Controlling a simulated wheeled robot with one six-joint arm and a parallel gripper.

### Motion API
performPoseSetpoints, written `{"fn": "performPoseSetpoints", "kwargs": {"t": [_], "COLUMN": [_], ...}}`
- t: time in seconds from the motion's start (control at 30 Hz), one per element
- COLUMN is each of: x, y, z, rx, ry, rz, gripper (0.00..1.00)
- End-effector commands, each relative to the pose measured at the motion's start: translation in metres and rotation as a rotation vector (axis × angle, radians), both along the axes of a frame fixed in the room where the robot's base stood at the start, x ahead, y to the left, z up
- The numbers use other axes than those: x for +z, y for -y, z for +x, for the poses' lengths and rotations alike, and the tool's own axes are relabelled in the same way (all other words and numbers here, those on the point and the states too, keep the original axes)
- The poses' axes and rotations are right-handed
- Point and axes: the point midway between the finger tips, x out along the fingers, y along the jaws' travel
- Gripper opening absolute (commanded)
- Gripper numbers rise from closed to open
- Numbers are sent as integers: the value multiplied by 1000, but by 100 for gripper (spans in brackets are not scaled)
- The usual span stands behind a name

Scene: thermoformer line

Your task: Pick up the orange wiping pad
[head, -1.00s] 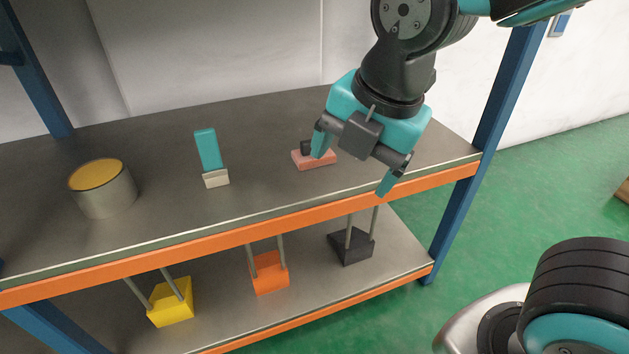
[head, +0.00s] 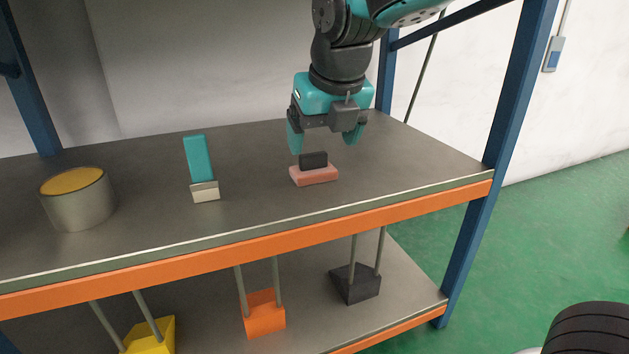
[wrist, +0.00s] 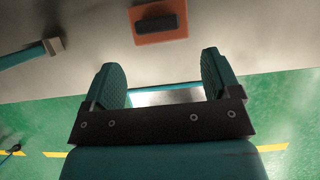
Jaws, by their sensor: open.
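The orange wiping pad (head: 314,176) is a flat, salmon-orange block with a dark grip block on top. It lies on the upper shelf, right of the middle. In the wrist view the pad (wrist: 148,39) shows at the top, ahead of the fingertips. My gripper (head: 325,138) is open and empty, with its two teal fingers apart. It hangs above the pad and appears slightly behind it in the head view. In the wrist view the fingers (wrist: 162,75) do not touch the pad. No part of the pad is hidden by the fingers.
A metal can with a yellow-orange top (head: 78,213) is farther left. Yellow (head: 152,339), orange (head: 264,317) and dark (head: 356,287) blocks with rods are below. A blue post (head: 508,105) bounds the right.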

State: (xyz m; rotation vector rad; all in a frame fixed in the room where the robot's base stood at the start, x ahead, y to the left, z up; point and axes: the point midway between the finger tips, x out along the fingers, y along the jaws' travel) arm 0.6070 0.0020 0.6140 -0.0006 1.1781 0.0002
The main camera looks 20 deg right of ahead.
Motion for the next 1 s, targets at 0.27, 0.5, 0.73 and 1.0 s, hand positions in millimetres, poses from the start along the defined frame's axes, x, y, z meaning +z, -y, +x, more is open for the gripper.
{"fn": "performPoseSetpoints", "kwargs": {"t": [0.27,0.5,0.73,1.0], "x": [-1,-37,-47,-46], "y": [0,0,0,0], "z": [18,32,39,38], "rx": [-1,-1,-1,-1], "ry": [0,-2,1,0], "rz": [0,0,1,1], "gripper": [83,83,83,51]}}
